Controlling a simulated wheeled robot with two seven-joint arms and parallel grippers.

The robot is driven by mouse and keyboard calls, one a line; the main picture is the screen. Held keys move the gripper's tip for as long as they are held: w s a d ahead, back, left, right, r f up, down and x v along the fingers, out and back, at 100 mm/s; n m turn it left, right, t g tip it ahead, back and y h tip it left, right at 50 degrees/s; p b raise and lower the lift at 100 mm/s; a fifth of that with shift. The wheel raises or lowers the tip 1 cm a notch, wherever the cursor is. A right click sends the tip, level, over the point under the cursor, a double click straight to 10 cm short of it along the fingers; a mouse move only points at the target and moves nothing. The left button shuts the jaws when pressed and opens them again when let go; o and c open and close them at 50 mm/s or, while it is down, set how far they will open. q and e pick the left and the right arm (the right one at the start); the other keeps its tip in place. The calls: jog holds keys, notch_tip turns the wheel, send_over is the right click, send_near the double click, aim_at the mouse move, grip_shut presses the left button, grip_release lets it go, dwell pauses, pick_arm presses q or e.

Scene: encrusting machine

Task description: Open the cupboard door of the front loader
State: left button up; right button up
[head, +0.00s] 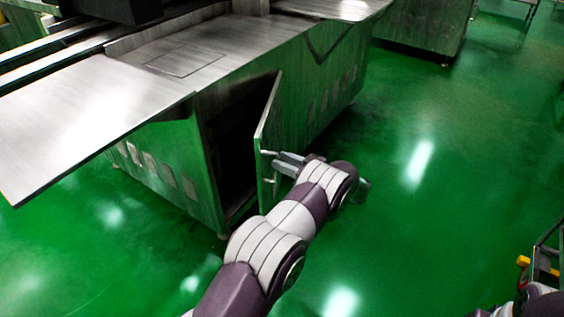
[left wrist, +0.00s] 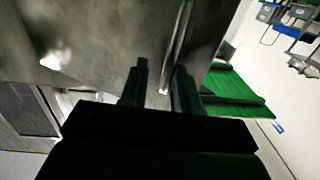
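The front loader (head: 180,160) is a steel cabinet at the left of the head view. Its cupboard door (head: 267,128) stands ajar, swung out to the right, with a dark opening (head: 232,150) behind it. A small handle (head: 270,154) is on the door's outer face. My left gripper (head: 281,163) is at the door's outer side, beside the handle. In the left wrist view its two fingers (left wrist: 158,88) are apart, with the end of a thin metal edge or bar (left wrist: 176,50) between them. Contact cannot be told. My right gripper is not visible.
A flat steel shelf (head: 90,115) juts out from the loader at the left. The green floor (head: 420,200) is clear to the right of the door. Another steel cabinet (head: 425,25) stands at the back. A frame with yellow parts (head: 540,265) is at the lower right.

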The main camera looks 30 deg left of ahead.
pick_arm(q)
jog(key=w+d+b, duration=0.2)
jog(key=d+b, duration=0.4)
jog(key=d, duration=0.8)
dwell(0.3)
